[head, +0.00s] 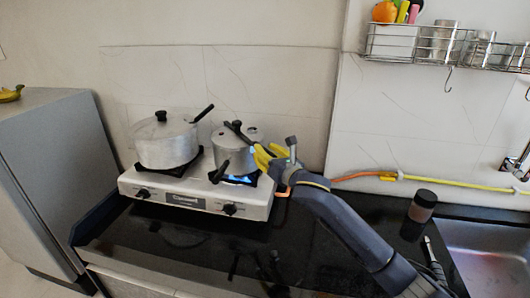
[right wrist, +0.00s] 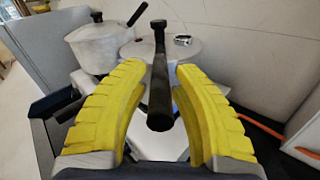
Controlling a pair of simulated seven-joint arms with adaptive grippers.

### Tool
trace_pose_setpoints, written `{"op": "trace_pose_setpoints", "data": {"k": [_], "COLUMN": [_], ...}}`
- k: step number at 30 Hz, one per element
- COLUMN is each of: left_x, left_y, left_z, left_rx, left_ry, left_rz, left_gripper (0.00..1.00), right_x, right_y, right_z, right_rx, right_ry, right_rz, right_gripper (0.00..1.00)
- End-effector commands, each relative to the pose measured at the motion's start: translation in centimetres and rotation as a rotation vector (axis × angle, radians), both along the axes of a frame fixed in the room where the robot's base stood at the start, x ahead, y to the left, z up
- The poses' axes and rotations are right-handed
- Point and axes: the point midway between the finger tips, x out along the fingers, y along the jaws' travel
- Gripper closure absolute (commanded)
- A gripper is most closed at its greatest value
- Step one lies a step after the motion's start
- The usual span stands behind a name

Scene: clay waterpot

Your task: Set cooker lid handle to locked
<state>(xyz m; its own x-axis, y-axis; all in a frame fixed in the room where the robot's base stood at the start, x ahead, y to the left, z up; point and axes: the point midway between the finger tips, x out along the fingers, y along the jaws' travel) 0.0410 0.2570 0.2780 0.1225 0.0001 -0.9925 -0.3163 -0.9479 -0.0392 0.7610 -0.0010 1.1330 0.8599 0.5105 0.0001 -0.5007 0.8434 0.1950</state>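The cooker (head: 230,158) is the smaller silver pot on the stove's right burner, with a blue flame below it. Its black lid handle (head: 240,132) lies over the top; a second black handle (head: 219,171) sticks out toward the front left. My right gripper (head: 268,155), with yellow fingers, is at the cooker's right side. In the right wrist view, a long black handle (right wrist: 160,88) runs from the lid (right wrist: 188,50) toward the camera, between the open fingers (right wrist: 161,74). Gaps show on both sides of it. My left gripper is not in view.
A larger silver pot (head: 166,143) with a lid stands on the left burner of the white stove (head: 185,200). An orange and yellow hose (head: 410,178) runs along the wall. A brown jar (head: 420,208) stands by the sink (head: 490,270).

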Motion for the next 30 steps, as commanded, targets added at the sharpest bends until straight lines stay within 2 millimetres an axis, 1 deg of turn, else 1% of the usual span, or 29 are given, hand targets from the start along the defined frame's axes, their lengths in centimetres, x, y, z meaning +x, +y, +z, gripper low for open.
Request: {"op": "trace_pose_setpoints", "data": {"k": [1,6,22,26,30], "left_x": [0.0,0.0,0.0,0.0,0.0], "left_y": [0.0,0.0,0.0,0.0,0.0], "left_z": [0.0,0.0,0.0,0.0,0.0], "left_rx": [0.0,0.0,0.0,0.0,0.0], "left_ry": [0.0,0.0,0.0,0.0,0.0], "left_rz": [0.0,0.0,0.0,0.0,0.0], "left_gripper": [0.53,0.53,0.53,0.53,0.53], "right_x": [0.0,0.0,-0.1,-0.5,-1.1], "right_y": [0.0,0.0,0.2,0.8,2.0], "right_z": [0.0,0.0,0.0,0.0,0.0], "right_rx": [0.0,0.0,0.0,0.001,0.004], "right_ry": [0.0,0.0,0.0,0.0,0.001], "right_rz": [0.0,0.0,-0.005,-0.032,-0.094], "right_gripper": [0.82,1.0,1.0,1.0,1.0]}}
